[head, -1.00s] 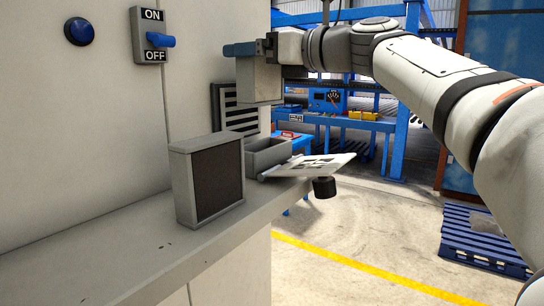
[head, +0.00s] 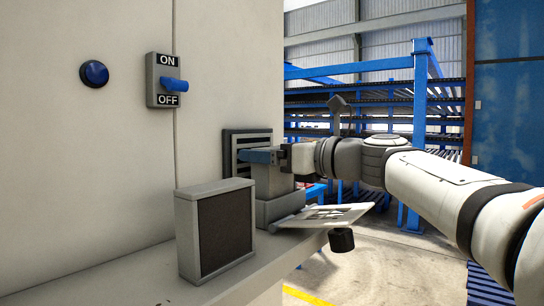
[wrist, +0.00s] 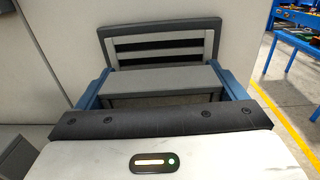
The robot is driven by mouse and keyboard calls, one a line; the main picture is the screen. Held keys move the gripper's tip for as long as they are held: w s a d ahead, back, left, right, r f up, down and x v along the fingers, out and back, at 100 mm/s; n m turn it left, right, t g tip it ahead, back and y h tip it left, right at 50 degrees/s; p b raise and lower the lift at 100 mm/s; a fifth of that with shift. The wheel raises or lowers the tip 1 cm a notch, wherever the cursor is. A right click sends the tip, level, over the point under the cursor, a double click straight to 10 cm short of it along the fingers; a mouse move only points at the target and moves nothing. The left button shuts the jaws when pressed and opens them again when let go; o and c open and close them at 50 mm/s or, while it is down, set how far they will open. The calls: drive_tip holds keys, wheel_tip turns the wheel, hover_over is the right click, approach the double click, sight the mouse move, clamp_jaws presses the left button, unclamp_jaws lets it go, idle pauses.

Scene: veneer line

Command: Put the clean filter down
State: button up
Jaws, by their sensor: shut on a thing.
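My gripper (head: 262,157) is shut on a light grey, block-shaped filter (head: 268,182), taken to be the clean one. In the wrist view, the blue fingers of my gripper (wrist: 162,84) hold the filter (wrist: 165,76) from both sides. The filter is upright at a small grey open-topped tray (head: 277,210) on the ledge, its lower end hidden by the tray's wall. I cannot tell whether it touches the tray's bottom. Another filter (head: 225,232), grey-framed with a dark mesh face, stands upright on the ledge, left of and nearer than the tray.
A slatted vent (head: 232,146) is on the wall behind the filter. A tilted pale panel with dark marks (head: 325,216) lies right of the tray at the ledge's end. An ON/OFF switch (head: 166,80) and a blue button (head: 94,73) are on the wall.

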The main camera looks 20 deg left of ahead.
drive_tip(key=shift+f+b, duration=0.45)
drive_tip(key=shift+f, duration=0.15)
drive_tip(key=o, duration=0.7)
drive_tip(key=shift+r, duration=0.25)
drive_tip(key=v, duration=0.8)
drive_tip(key=r+v, duration=0.1)
drive_tip(key=v, duration=0.3)
drive_tip(key=shift+b, duration=0.4)
